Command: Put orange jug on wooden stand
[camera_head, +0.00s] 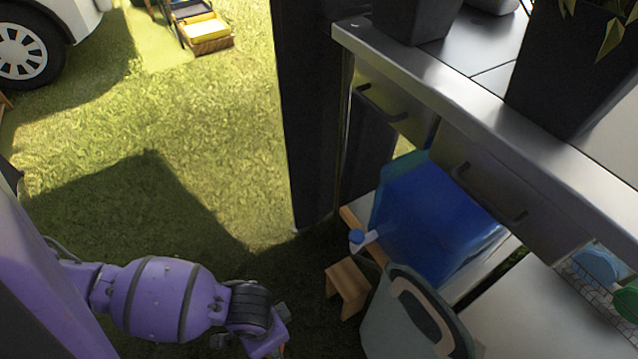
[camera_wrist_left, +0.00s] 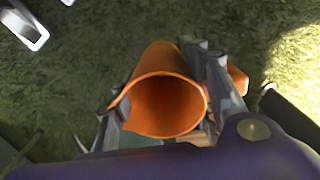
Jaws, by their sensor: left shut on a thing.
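The orange jug (camera_wrist_left: 165,105) is in the left wrist view, its round open mouth facing the camera. An orange part, perhaps its handle, shows past the right finger. My left gripper (camera_wrist_left: 163,108) is shut on the jug, with one finger on each side. In the head view my left gripper (camera_head: 270,335) is at the bottom edge, over shaded grass, and the jug is almost wholly hidden or cut off. The small wooden stand (camera_head: 349,279) is on the grass to the right of that gripper, apart from it. My right gripper is in neither view.
A blue water container (camera_head: 435,220) with a spout lies beyond the wooden stand, under a metal-edged counter (camera_head: 480,120). A grey-green bin or bag (camera_head: 385,325) is close to the stand's right. A dark post (camera_head: 310,110) rises behind. Grass on the left is open.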

